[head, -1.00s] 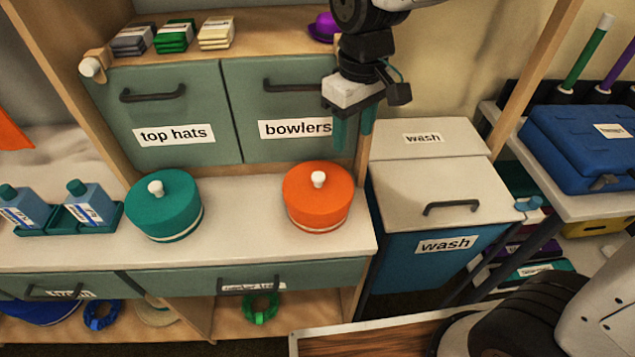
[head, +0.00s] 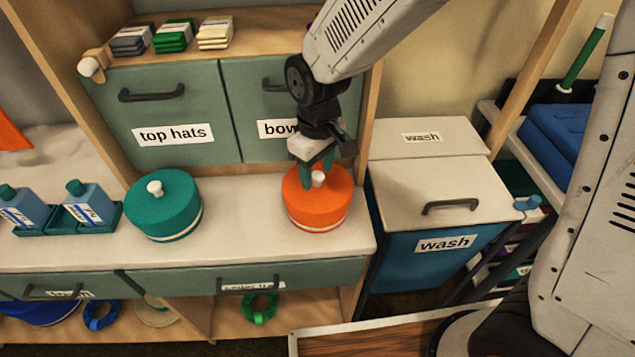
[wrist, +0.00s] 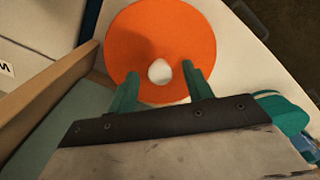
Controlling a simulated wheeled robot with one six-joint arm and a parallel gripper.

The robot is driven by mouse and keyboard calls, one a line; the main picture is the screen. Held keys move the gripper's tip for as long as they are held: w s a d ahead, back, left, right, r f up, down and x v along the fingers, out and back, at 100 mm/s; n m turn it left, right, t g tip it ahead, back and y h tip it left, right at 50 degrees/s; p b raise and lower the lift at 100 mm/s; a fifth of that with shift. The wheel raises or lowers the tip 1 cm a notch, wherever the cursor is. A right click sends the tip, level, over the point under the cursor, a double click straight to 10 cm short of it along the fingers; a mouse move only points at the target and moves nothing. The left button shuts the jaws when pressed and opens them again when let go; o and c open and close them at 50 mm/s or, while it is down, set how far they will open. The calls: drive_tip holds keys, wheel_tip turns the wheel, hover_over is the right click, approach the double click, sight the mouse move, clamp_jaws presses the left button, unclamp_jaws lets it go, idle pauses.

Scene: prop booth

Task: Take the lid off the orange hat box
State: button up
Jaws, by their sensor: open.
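The orange hat box (head: 318,212) stands upright on the white counter near its right end. Its orange lid (wrist: 137,42) is on and carries a round white knob (head: 318,178). My gripper (head: 317,175) is open and points down over the lid. In the wrist view its green fingers (wrist: 158,85) stand on either side of the white knob (wrist: 160,70), apart from it. I cannot tell how far the fingertips are above the lid.
A teal hat box (head: 165,212) with a white knob stands to the left on the counter (head: 240,222). Cupboard doors (head: 175,105) rise behind. A blue wash bin (head: 430,235) stands to the right. Counter space between the two hat boxes is clear.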

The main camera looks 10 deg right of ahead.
drive_tip(key=c, duration=1)
drive_tip(key=shift+c, duration=0.2)
